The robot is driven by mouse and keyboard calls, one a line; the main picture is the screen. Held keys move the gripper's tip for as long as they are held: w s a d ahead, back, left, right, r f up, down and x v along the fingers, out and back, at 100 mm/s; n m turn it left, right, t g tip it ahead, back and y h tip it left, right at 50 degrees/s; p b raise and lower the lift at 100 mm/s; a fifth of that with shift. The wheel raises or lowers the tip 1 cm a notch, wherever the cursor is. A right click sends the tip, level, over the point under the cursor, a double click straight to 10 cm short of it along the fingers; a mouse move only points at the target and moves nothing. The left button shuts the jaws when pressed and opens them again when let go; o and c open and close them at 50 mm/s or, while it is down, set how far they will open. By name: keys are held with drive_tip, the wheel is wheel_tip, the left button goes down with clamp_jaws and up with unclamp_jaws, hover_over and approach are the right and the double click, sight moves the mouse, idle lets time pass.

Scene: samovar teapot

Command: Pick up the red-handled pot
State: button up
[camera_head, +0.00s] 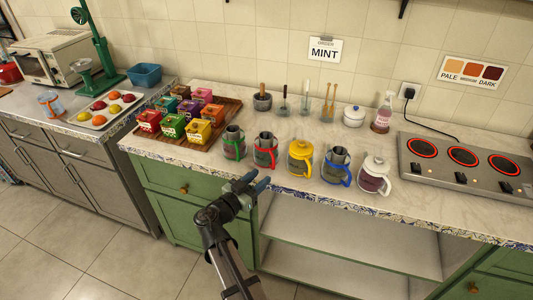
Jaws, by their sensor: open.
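The red-handled pot (265,151) stands upright near the front edge of the counter. It is a dark grey and glass pot with a red handle and band, second from the left in a row of pots. A green-handled pot (234,143) stands to its left and a yellow-lidded pot (300,158) to its right. My gripper (259,182) is open and empty in front of the counter edge, below and slightly left of the red-handled pot, apart from it. Its fingers point up and right.
A blue-handled pot (336,165) and a white-lidded pot (374,175) continue the row rightward. A wooden tray (190,152) of colourful boxes is at left. A three-plate stove (462,165) is at right. Behind stand a mortar (262,102), stirrers and a white jar (354,116).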

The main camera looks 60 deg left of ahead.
sight(272, 166)
drive_tip(key=shift+x, duration=2.9)
drive_tip(key=shift+s+r, duration=0.1)
clamp_jaws()
